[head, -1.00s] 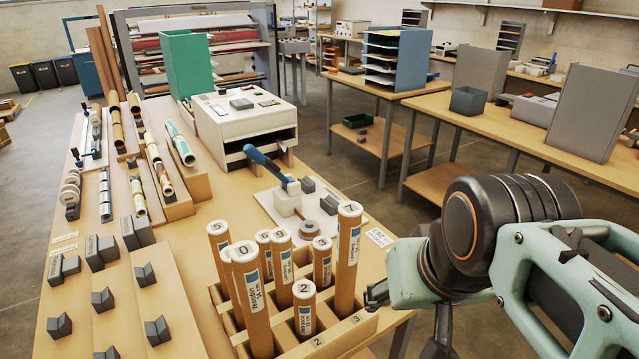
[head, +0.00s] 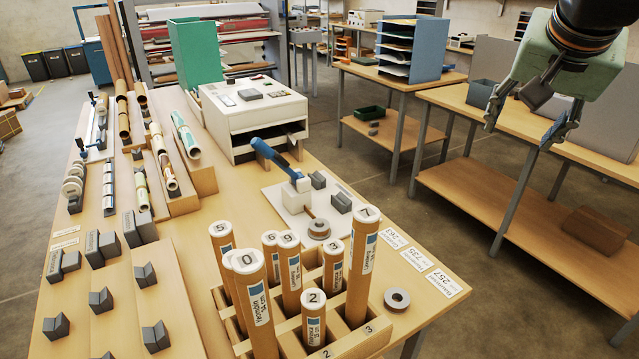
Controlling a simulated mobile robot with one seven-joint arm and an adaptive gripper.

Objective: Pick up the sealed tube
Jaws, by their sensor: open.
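Several brown cardboard tubes with white numbered caps stand in a wooden rack (head: 375,335) at the front of the table. The tube capped 7 (head: 361,270) is tallest, at the right. The tube capped 0 (head: 256,310) leans slightly at the left, and the tube capped 2 (head: 313,325) is low in front. All the caps I see are on; I cannot tell which one the task calls the sealed tube. My gripper (head: 527,124) is open and empty at the upper right, pointing down, well apart from the rack.
Grey V-blocks (head: 100,300) fill the left. A side table (head: 470,110) is at right.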

